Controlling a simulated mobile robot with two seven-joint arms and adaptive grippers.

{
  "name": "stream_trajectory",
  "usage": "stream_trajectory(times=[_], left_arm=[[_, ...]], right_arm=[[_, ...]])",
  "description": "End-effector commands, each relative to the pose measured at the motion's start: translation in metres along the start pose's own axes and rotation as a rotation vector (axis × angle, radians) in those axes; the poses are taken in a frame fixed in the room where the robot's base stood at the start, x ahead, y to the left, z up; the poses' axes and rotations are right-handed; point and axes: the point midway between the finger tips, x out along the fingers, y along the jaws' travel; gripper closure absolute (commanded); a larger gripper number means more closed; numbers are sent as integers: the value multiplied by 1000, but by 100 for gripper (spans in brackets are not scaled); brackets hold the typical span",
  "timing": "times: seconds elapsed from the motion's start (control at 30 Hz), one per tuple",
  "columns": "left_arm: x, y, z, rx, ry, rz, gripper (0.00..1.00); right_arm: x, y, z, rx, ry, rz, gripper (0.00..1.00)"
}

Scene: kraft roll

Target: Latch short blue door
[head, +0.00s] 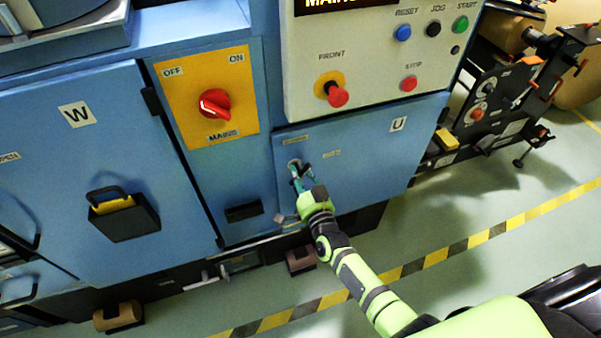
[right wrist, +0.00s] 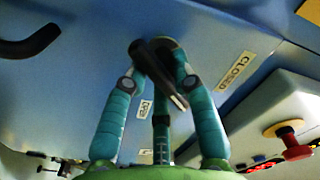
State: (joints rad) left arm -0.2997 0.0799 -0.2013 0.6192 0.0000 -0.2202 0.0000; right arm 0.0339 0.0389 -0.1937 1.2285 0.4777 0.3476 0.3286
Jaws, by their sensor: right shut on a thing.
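The short blue door (head: 372,155), marked U, is under the grey control panel and looks flush with the cabinet front. Its small dark latch handle (right wrist: 158,72) sits near the door's upper left corner. My right gripper (head: 298,174) reaches it from below. In the right wrist view, the teal fingers of my right gripper (right wrist: 160,82) are closed around the handle, which lies slanted between them. A CLOSED label (right wrist: 235,72) is to the right of the handle, and a second label is partly hidden behind the fingers. My left gripper is out of view.
A tall blue door (head: 60,190) marked W is to the left, with a black-framed handle. A yellow plate with a red mains switch (head: 214,103) is up left. A red knob (head: 337,95) juts out above the door. Striped tape crosses the open floor.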

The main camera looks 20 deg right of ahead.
Motion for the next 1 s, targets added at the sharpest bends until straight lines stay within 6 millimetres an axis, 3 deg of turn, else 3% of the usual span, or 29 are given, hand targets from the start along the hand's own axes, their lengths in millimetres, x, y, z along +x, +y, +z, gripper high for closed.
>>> stream_trajectory(times=[0.6,1.0], left_arm=[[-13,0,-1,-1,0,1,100],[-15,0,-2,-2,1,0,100]], right_arm=[[-3,4,1,-548,-14,9,100],[-2,4,-1,-727,-13,9,100]])
